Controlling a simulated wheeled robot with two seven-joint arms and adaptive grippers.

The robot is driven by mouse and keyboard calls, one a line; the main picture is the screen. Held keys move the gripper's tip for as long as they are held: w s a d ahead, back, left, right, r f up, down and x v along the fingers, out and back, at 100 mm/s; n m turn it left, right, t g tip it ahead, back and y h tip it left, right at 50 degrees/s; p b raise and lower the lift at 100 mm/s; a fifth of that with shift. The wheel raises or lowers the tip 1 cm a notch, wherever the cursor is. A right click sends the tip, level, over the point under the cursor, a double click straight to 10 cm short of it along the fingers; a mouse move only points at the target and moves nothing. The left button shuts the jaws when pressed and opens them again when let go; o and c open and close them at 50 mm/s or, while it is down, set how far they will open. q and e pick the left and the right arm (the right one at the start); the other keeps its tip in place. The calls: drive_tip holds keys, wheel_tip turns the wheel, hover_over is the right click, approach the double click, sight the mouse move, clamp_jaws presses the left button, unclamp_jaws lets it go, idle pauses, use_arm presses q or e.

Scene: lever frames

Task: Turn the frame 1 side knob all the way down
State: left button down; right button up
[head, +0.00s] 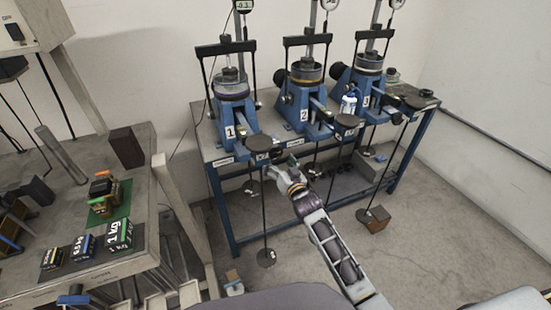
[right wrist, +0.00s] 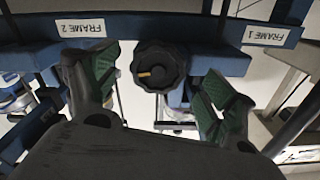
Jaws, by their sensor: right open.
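Frame 1 (head: 232,112) is the leftmost blue lever stand, marked "1", on the blue-legged bench. In the right wrist view, whose picture is upside down, a black lobed knob (right wrist: 158,66) with an orange mark sits on blue metalwork between the FRAME 1 label (right wrist: 268,36) and the FRAME 2 label (right wrist: 80,28). My right gripper (right wrist: 160,95) is open, with one green-padded finger on either side of the knob and gaps between. In the head view the right gripper (head: 283,168) is at the bench's front edge, largely hiding the knob. My left gripper is out of view.
Frame 2 (head: 306,108) and frame 3 (head: 364,92) stand to the right on the bench. A hanging rod with a dark disc (head: 266,257) is left of my right arm. A side table (head: 130,190) with labelled weights is at left. Floor at right is mostly clear.

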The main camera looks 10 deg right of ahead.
sight(274, 153)
drive_tip(key=shift+w+a, duration=0.2)
drive_tip(key=shift+w, duration=0.8)
drive_tip(key=shift+w+a, duration=0.1)
drive_tip(key=shift+w, duration=0.35)
drive_tip(key=c, duration=1)
